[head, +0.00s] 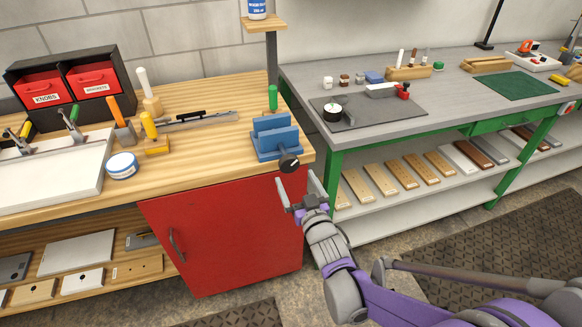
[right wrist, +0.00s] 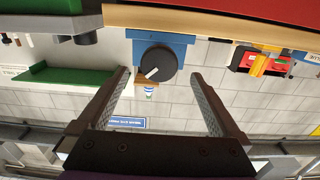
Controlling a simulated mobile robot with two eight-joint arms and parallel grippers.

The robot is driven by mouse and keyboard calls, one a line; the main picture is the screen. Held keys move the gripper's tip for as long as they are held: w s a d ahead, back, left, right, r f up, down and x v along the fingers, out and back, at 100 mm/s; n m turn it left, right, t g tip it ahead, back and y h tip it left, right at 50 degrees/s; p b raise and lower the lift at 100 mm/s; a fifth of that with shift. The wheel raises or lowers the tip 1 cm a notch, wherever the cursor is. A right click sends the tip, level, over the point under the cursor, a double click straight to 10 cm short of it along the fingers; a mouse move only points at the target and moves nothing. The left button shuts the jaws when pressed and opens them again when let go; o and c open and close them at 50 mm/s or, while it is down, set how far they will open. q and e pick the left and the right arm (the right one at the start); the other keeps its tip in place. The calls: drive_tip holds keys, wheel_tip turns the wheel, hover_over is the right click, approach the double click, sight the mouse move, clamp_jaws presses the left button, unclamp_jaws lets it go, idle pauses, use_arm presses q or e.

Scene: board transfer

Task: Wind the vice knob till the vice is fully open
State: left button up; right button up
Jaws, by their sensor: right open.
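The blue vice (head: 277,136) sits on the front right corner of the wooden workbench, its two jaw plates upright with a gap between them. Its round black knob (head: 289,162) faces the front, with a pale pointer mark on it. My right gripper (head: 297,184) is open and empty, just in front of and a little below the knob. In the right wrist view, which is upside down, the knob (right wrist: 155,64) lies ahead between the open fingers, not touched by them, with the blue vice (right wrist: 160,38) behind it. My left gripper is in neither view.
A red cabinet (head: 222,237) stands under the wooden bench top (head: 205,160). A green-handled tool (head: 273,98) stands behind the vice. A green-legged grey bench (head: 450,115) with wooden boards on its lower shelf is to the right.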

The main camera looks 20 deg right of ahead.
sight(291, 167)
drive_tip(key=w, duration=0.7)
drive_tip(key=shift+a, duration=0.1)
drive_tip(key=c, duration=1.3)
drive_tip(key=shift+n, duration=0.4)
drive_tip(key=n, duration=0.3)
drive_tip(key=shift+n, duration=2.5)
